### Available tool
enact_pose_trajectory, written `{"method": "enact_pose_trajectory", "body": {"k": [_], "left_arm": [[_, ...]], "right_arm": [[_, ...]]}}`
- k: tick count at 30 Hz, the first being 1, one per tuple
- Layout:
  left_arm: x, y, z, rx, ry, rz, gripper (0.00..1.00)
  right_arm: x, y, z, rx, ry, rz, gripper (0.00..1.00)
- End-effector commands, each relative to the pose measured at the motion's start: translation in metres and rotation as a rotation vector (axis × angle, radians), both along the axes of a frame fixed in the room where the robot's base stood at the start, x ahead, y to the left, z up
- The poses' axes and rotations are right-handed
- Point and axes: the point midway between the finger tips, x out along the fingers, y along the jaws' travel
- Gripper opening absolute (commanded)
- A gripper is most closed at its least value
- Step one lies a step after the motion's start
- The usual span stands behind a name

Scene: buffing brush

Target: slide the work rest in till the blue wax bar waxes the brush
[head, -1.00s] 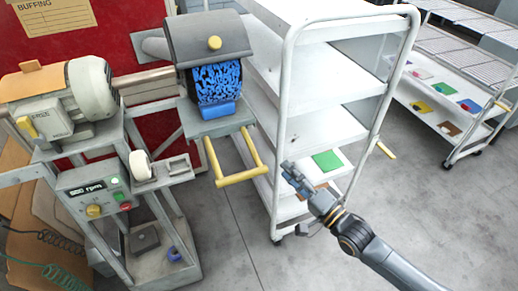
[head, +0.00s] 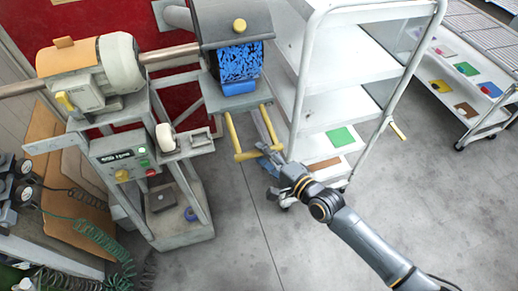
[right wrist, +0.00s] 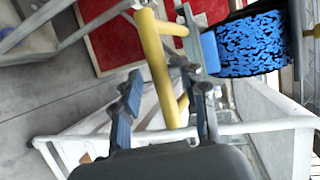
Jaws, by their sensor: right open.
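The work rest (head: 230,102) is a grey plate with a yellow U-shaped handle (head: 236,140) reaching toward me. The blue wax bar (head: 238,87) lies on the rest just below the brush (head: 240,63), which is dark and patterned with blue under a grey hood. In the right wrist view, the wax bar (right wrist: 210,52) sits close beside the brush (right wrist: 252,45); I cannot tell whether they touch. My right gripper (head: 268,158) is open at the handle's end bar. In the right wrist view, the handle (right wrist: 158,70) shows between the open fingers (right wrist: 168,98). My left gripper is out of view.
A white shelf trolley (head: 325,100) stands close right of the handle, with a green sheet (head: 341,137) on a lower shelf. The machine stand with its control panel (head: 125,165) is at left. The floor in front is clear.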

Motion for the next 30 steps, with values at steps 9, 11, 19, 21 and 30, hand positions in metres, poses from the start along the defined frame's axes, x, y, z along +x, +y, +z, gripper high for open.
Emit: {"method": "enact_pose_trajectory", "body": {"k": [9, 11, 19, 21, 30], "left_arm": [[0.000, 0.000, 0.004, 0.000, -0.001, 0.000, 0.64], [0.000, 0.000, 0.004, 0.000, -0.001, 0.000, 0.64], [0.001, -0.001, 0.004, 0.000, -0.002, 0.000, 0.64], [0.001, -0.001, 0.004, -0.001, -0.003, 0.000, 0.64], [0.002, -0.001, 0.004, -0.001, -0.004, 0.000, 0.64]], "right_arm": [[0.018, 0.015, -0.004, -0.001, -0.001, 0.000, 0.43], [0.018, 0.015, -0.005, -0.001, -0.001, 0.000, 0.43], [0.018, 0.015, -0.005, -0.001, -0.001, -0.001, 0.23], [0.018, 0.015, -0.005, -0.001, -0.001, -0.001, 0.08], [0.018, 0.015, -0.005, 0.000, 0.000, -0.001, 0.00]]}}
